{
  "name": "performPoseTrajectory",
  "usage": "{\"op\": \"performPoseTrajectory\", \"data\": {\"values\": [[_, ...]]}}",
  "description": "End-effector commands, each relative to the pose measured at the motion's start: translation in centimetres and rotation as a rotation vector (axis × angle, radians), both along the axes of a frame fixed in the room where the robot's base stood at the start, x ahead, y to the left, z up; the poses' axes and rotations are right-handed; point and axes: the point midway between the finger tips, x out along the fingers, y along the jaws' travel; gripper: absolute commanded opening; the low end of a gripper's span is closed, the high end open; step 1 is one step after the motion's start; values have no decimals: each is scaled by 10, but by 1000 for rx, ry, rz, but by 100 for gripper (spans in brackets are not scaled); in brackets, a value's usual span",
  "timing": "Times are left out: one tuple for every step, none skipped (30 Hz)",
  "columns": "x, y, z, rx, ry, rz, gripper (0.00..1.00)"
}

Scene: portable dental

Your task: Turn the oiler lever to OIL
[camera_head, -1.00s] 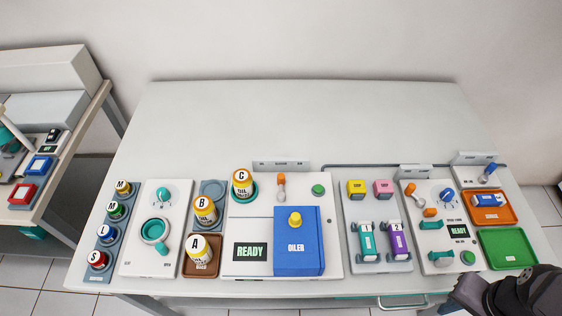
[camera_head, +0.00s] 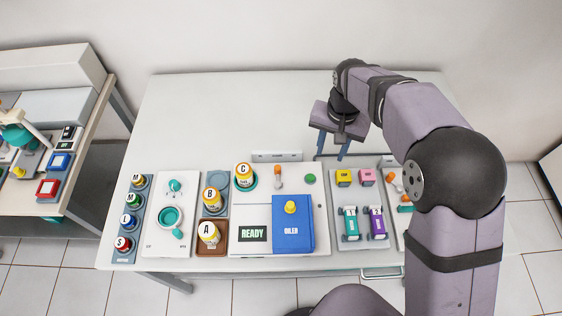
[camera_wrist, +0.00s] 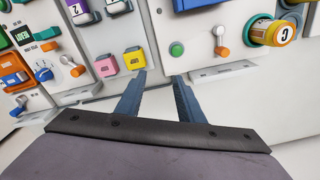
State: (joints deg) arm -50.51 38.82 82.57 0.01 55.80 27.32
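The oiler lever (camera_head: 278,175) is a small orange-tipped lever at the back of the white oiler panel (camera_head: 262,192), between bottle C (camera_head: 243,176) and a green button (camera_head: 310,178). Its orange knob (camera_wrist: 219,37) also shows in the wrist view, right of the fingers. The OIL marking is not legible. The blue oiler box (camera_head: 293,225) with a yellow knob sits at the panel front, near a READY display (camera_head: 253,234). My gripper (camera_head: 331,157) is open and empty, behind and to the right of the lever, apart from it; its fingers (camera_wrist: 160,75) are spread.
My arm covers much of the right-hand panels. A low grey bracket (camera_head: 277,156) stands behind the oiler panel. The back of the table (camera_head: 230,115) is clear.

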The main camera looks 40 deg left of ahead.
Motion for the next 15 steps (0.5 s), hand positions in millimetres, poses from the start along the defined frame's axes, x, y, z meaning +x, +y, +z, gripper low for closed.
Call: {"op": "performPoseTrajectory", "data": {"values": [[-18,26,-3,-8,7,34,35],[-27,38,-4,-12,11,45,35],[-39,52,-5,-17,15,61,35],[-47,62,-5,-21,18,70,35],[-55,70,-6,-24,20,80,35],[-64,79,-7,-28,23,90,35],[-70,85,-7,-31,24,97,35],[-76,89,-7,-33,26,103,35],[-82,95,-8,-36,27,108,35],[-86,98,-8,-38,28,112,35],[-88,100,-8,-39,28,114,35],[-91,102,-8,-40,29,117,35],[-93,103,-8,-41,29,118,35],[-93,104,-8,-41,30,119,35],[-94,104,-8,-41,30,120,35]]}}
